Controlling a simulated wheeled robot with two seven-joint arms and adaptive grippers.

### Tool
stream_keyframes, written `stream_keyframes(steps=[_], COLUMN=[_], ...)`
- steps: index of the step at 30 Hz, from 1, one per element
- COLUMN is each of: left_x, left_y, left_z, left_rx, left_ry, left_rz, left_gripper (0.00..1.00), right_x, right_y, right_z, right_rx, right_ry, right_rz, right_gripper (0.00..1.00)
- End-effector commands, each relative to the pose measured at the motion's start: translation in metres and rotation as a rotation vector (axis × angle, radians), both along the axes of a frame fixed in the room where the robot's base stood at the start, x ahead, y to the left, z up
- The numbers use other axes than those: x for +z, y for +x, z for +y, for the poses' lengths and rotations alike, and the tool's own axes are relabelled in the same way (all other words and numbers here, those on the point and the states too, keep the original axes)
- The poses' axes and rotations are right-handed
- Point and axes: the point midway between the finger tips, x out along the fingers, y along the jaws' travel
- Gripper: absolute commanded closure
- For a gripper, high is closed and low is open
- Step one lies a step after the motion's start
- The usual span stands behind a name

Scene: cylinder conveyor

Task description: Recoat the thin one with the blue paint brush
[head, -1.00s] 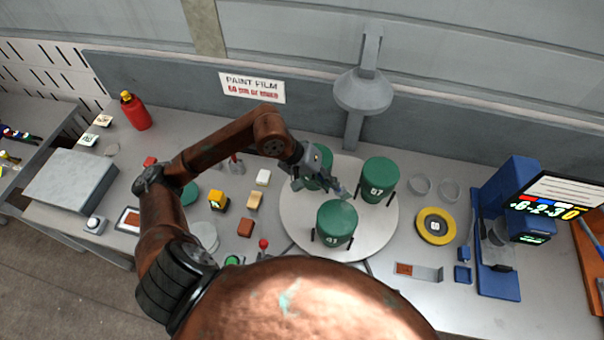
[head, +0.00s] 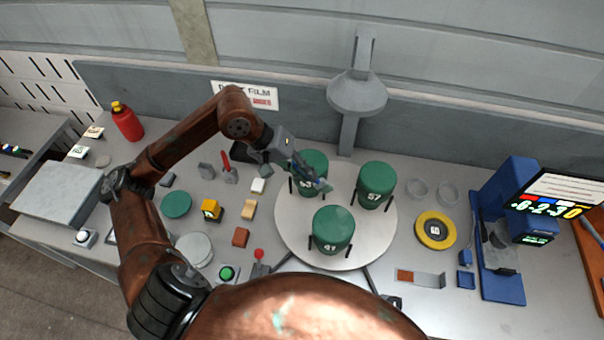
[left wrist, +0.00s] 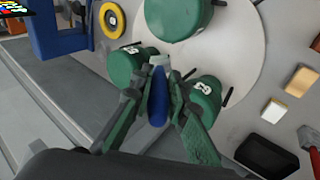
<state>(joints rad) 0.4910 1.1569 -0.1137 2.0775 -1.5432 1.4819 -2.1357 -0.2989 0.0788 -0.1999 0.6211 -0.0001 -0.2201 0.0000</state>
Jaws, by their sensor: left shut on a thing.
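Three green cylinders stand on the pale round turntable (head: 383,240): one that seems to read 53 (head: 312,163) at the left, 57 (head: 376,182) at the right and 41 (head: 332,232) in front. My left gripper (head: 318,182) is by the left cylinder, partly covering it. In the left wrist view the gripper (left wrist: 158,82) is shut on a blue brush handle (left wrist: 157,98). Its pale tip points between the left cylinder (left wrist: 201,98) and 57 (left wrist: 128,68). I cannot tell whether it touches either one. My right gripper is not in view.
A grey lamp-like fixture (head: 358,92) hangs behind the turntable. A blue stand with a display (head: 515,200) and a yellow ring (head: 436,229) are at the right. Small blocks, a green disc (head: 176,204) and a green button (head: 226,273) lie left. A red bottle (head: 127,122) stands far left.

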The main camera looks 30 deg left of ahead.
Motion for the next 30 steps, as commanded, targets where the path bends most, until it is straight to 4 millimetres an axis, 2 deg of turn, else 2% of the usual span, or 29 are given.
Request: stream_keyframes(steps=[13,30], left_x=[0.039,0.042], left_y=[-0.001,-0.001], left_z=[0.002,0.002], left_rx=[0.006,0.007], left_ry=[0.000,0.000], left_rz=[-0.001,0.001], left_gripper=[1.00,1.00], right_x=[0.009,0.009], right_y=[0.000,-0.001], right_z=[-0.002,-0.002], right_rx=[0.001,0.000], right_ry=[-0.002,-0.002], right_rz=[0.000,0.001], right_gripper=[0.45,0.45])
